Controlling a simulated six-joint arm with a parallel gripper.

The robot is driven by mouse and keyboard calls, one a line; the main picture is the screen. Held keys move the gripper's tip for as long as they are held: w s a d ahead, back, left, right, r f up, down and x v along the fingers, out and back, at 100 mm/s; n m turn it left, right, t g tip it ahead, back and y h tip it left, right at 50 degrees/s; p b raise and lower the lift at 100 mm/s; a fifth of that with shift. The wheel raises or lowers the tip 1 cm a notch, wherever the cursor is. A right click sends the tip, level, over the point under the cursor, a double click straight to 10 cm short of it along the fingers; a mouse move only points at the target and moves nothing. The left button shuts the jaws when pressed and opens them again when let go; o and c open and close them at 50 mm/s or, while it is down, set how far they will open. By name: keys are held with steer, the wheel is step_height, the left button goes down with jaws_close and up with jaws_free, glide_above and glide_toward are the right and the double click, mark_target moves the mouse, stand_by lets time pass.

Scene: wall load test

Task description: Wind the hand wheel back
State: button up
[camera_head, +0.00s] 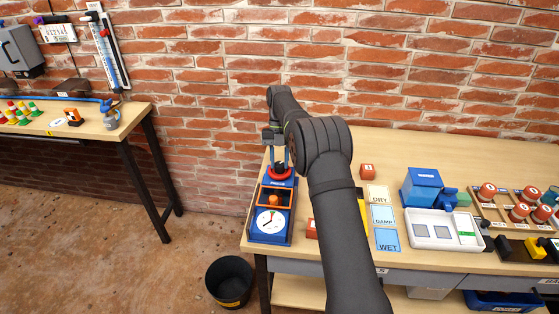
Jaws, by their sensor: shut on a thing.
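The hand wheel (280,174) is red and sits at the back end of a blue press unit (272,235) on the left end of the right-hand bench. The unit has a white round dial (270,221) at its front and an orange part (273,200) between dial and wheel. My gripper (279,167) points down at the wheel from above, its fingers shut on it. My arm reaches in from the bottom right and covers part of the bench beside the unit.
Right of my arm lie DRY, DAMP and WET cards (382,215), a blue box (422,186), a white tray (444,230) and a rack of red-capped pieces (520,212). A black bucket (229,281) stands on the floor. A second bench (70,133) stands left, across a gap.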

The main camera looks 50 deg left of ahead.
steer(key=o, duration=1)
